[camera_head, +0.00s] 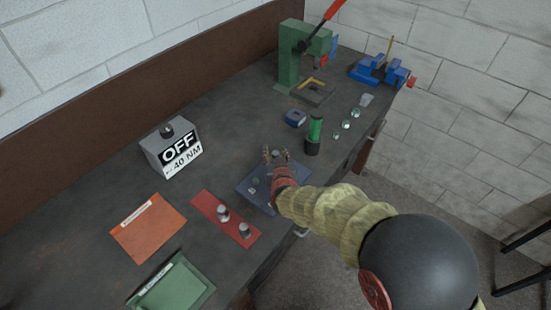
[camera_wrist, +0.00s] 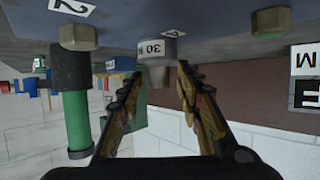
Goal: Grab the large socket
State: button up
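A grey metal socket (camera_wrist: 156,50) marked "30 M" shows in the wrist view, with a narrower round end toward me. It appears to stand on the blue plate (camera_head: 247,194), which has hex bolts and number labels. My gripper (camera_wrist: 160,72) is open, its fingertips on either side of the socket's narrow end, with gaps visible. In the head view, my gripper (camera_head: 276,155) hangs over the plate's far part, partly hiding it. Two other silver sockets, one nearer the back (camera_head: 223,213) and one nearer the front (camera_head: 244,230), stand on a red mat (camera_head: 205,203).
A grey box (camera_head: 168,150) reading "OFF" and "40 NM" stands behind left. A green cylinder with a black base (camera_head: 313,145) stands right of my gripper. A green press (camera_head: 291,58) and a blue vise (camera_head: 380,72) are farther back.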

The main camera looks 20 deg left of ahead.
jog(key=shift+f, duration=0.1)
grip_shut()
jog(key=shift+s, duration=0.1)
dwell(0.3)
